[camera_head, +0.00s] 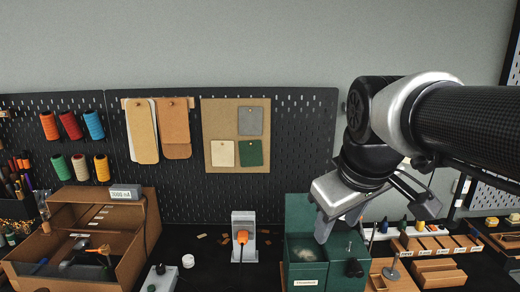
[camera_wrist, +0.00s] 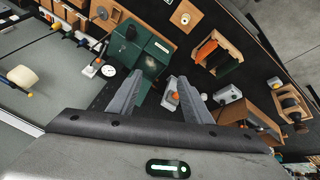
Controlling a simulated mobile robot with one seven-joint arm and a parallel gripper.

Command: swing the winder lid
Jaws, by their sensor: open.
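No part in view is clearly marked as the winder lid. A dark green box (camera_head: 299,215) stands on the bench, with a raised back panel, a pale-stained recess at left and a labelled front. A black knob (camera_head: 354,268) sits at its right front. The box also shows in the wrist view (camera_wrist: 158,46), beyond my fingers.
A small grey device with an orange knob (camera_head: 242,237) stands left of the green box. A brown cardboard-coloured box (camera_head: 135,228) is farther left. Labelled wooden bins (camera_head: 430,243) and bottles stand at right. A pegboard (camera_head: 290,130) with spools and leather pieces rises behind.

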